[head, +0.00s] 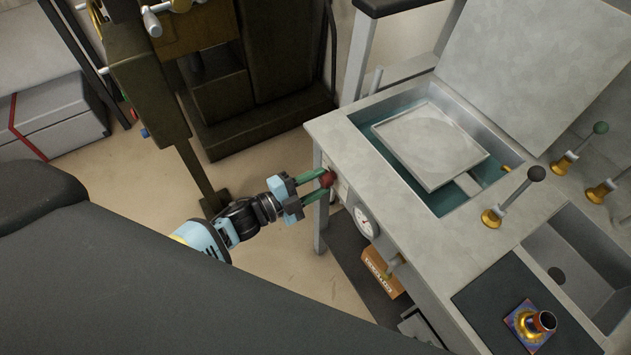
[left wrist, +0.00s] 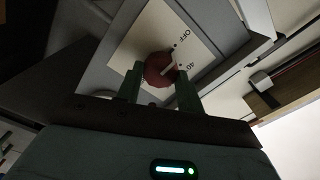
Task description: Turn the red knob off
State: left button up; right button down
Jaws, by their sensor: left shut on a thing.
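The red knob (head: 327,178) sits on the side face of the grey counter unit (head: 330,128). In the left wrist view the knob (left wrist: 160,70) is on a pale dial plate (left wrist: 205,52) marked "OFF" and "40". My right gripper is not in view.
A round gauge (head: 366,222) is on the same face, right of the knob. A cardboard box (head: 381,272) stands below. The counter holds a basin with a pale slab (head: 430,145), levers (head: 512,196) and a sink (head: 575,265). A dark machine (head: 150,90) stands left; floor between is clear.

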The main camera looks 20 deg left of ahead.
pick_arm(q)
jog(key=shift+n, duration=0.3)
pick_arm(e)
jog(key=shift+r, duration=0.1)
pick_arm(q)
jog(key=o, duration=1)
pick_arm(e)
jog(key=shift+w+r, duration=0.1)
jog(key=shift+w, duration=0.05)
pick_arm(q)
jog(key=v, duration=0.7)
jog(key=shift+s+a, duration=0.25)
jog(key=shift+s, duration=0.05)
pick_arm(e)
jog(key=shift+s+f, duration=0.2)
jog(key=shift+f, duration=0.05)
